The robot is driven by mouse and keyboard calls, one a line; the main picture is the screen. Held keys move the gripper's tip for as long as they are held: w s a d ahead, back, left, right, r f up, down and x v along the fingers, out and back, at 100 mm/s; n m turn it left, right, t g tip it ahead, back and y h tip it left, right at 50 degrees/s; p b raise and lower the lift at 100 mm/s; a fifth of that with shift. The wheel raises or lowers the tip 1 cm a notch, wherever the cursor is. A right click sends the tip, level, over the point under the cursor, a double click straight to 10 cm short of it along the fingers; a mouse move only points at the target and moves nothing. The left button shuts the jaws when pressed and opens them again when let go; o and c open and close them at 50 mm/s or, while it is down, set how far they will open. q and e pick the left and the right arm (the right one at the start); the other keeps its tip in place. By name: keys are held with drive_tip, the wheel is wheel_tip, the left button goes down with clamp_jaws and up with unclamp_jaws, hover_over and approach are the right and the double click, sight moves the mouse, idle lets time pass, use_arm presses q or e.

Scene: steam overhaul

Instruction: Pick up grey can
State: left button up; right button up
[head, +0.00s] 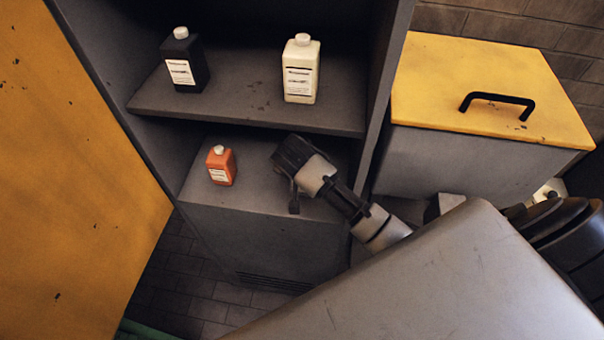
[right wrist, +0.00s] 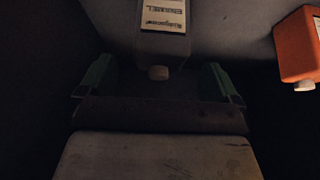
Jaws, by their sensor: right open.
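In the head view my right gripper (head: 289,180) reaches into the lower shelf of the cabinet and hides the grey can. My left gripper is not in view.
An orange can (head: 221,166) stands left of my right gripper on the lower shelf (head: 262,202). A black can (head: 184,62) and a white can (head: 301,70) stand on the upper shelf (head: 245,108). The cabinet's yellow door (head: 70,170) is open at left. A yellow-lidded box (head: 480,85) stands at right.

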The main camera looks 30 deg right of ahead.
drive_tip(key=shift+w+d+f+p, duration=0.2)
drive_tip(key=shift+w+f+p, duration=0.1)
drive_tip(key=shift+f+p, duration=0.15)
drive_tip(key=p+x, duration=0.1)
drive_tip(key=x, duration=0.2)
drive_tip(key=shift+w+d+f, duration=0.2)
drive_tip(key=shift+w+f, duration=0.05)
drive_tip(key=shift+f, duration=0.25)
drive_tip(key=c, duration=1.1)
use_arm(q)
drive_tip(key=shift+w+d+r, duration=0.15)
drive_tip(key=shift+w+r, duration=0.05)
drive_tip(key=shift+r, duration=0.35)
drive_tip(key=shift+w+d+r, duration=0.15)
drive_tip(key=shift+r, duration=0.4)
use_arm(e)
drive_tip(key=shift+c, duration=0.9)
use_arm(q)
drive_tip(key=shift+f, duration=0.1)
use_arm(e)
drive_tip(key=shift+r, duration=0.15)
